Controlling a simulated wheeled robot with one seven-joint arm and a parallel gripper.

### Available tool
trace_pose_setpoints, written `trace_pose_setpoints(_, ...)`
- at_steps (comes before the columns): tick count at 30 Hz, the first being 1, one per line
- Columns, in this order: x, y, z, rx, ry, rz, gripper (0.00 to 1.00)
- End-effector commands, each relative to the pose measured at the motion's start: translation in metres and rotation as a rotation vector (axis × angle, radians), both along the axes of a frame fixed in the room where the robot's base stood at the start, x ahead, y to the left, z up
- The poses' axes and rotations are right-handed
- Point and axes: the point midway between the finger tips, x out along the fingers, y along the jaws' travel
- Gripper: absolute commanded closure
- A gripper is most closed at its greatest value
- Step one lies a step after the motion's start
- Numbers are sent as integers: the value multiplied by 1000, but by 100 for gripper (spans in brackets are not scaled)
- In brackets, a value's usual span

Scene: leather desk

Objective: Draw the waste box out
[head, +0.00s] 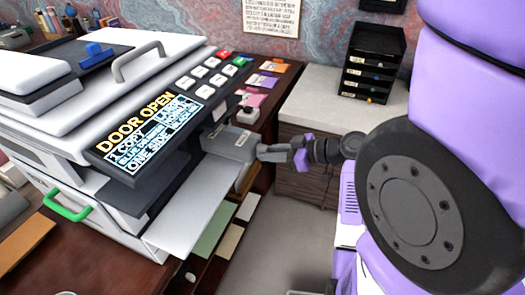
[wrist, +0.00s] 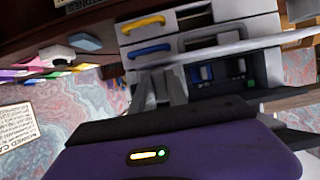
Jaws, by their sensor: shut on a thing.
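The waste box, seemingly the grey box (head: 229,143), sits at the right end of the copier (head: 100,85), beside the display panel. My gripper (head: 268,152) reaches it from the right and is shut on its near end. In the wrist view my gripper's fingers (wrist: 158,88) point into the copier's open front; the box's outline is hard to make out there. The copier's display (head: 145,130) reads "DOOR OPEN". A pale flap (head: 195,212), apparently the open door, sticks out below the box. I cannot tell how far the box is out of its slot.
The wrist view shows a yellow handle (wrist: 144,23) and a blue handle (wrist: 150,50) on the copier. A green handle (head: 68,206) is at its lower left. A cabinet (head: 305,170) with a black drawer stack (head: 373,62) stands behind my gripper. Floor (head: 285,245) shows right of the flap.

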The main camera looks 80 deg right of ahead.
Motion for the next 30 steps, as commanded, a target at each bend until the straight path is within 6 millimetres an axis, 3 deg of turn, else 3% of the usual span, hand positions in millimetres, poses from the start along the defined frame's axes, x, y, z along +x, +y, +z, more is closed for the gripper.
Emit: trace_pose_setpoints(30,-71,17,1,-1,-1,-1,100)
